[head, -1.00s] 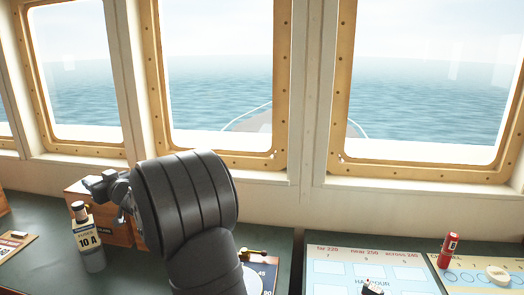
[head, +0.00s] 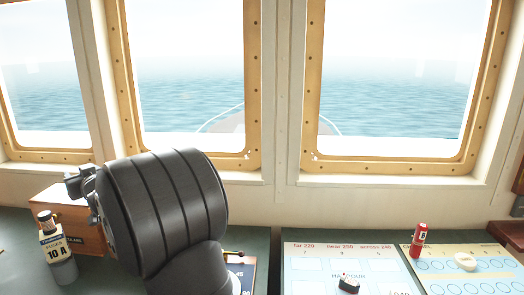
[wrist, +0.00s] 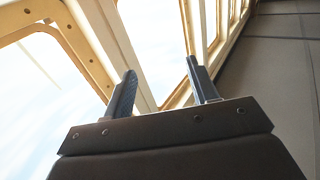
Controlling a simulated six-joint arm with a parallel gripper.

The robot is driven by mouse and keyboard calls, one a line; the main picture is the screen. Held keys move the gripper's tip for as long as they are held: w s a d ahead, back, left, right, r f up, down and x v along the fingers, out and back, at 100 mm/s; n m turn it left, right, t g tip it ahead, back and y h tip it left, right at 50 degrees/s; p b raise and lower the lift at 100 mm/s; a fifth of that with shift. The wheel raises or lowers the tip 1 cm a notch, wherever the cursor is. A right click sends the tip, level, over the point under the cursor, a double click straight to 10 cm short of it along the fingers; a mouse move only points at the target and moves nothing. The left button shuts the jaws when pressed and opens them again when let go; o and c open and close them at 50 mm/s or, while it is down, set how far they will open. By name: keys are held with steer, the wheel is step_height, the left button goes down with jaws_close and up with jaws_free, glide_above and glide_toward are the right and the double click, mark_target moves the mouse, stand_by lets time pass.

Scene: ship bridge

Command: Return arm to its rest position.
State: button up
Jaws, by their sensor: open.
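My gripper (wrist: 162,85) shows in the wrist view with its two dark fingers spread apart. Nothing is between them, and windows and wall lie beyond. In the head view my dark ribbed arm stands in front of the left middle of the console and hides part of it. The fingers cannot be made out clearly there. A small grey part of my wrist shows at the arm's upper left, above a wooden box.
A fuse bottle marked 10 A (head: 57,252) and a wooden box (head: 80,225) stand left of my arm. To the right lie a harbour chart (head: 315,262), a small dark-and-white object (head: 348,284), a red cylinder (head: 419,240) and a cream disc (head: 465,261). Windows rise behind.

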steer(key=shift+d+f+m+t+h, duration=0.3)
steer(key=shift+m+t+h, duration=0.2)
steer(key=shift+t, duration=0.1)
steer(key=shift+m+t+h, duration=0.5)
steer(key=shift+t, duration=0.1)
steer(key=shift+s+a+f, duration=0.45)
steer(key=shift+a+f, duration=0.05)
steer(key=shift+f, duration=0.3)
steer(key=shift+s+a+f, duration=0.45)
steer(key=shift+a+f, duration=0.05)
steer(key=shift+f, duration=0.25)
